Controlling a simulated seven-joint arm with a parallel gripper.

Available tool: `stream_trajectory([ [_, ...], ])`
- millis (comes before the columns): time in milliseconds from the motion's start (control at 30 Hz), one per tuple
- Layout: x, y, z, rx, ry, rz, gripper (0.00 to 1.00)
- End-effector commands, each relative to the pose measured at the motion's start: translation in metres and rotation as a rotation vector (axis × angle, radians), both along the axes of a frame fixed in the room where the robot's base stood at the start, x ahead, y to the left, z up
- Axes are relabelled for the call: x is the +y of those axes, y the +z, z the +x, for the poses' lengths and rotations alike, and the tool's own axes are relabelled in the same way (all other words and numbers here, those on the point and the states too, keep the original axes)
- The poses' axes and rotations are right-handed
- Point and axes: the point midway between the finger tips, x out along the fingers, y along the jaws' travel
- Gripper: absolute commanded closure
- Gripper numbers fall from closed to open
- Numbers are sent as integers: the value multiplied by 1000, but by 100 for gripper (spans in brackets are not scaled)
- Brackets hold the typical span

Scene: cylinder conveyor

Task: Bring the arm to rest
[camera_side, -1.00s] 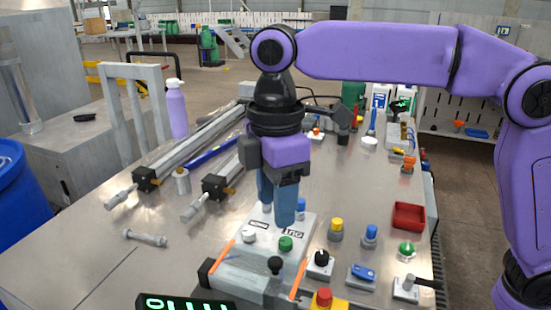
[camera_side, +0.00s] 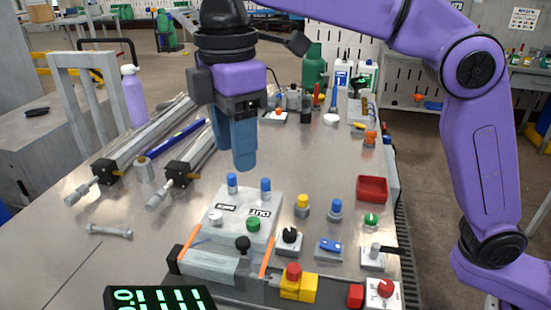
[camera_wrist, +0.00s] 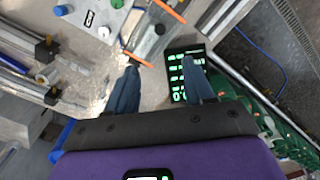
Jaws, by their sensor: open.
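My gripper (camera_side: 236,163) hangs with its blue fingers pointing down, above the back of the white box (camera_side: 212,232) in the side view. Its fingertips are clear of the box and its two blue-topped pegs (camera_side: 232,184). In the wrist view my gripper (camera_wrist: 160,63) has its two fingers spread well apart, with nothing held between them. The purple arm reaches in from the right.
Two linear actuators (camera_side: 178,172) lie at the left of the steel table. Knobs and buttons, a red tray (camera_side: 372,189) and a red-and-yellow button (camera_side: 293,280) stand at the right. A green-digit display (camera_side: 160,298) is in front.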

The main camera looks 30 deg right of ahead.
Motion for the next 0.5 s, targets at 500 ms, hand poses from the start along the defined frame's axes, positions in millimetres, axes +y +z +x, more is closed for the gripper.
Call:
stream_trajectory([
  [500,-60,-35,-23,-2,-114,5,47],
])
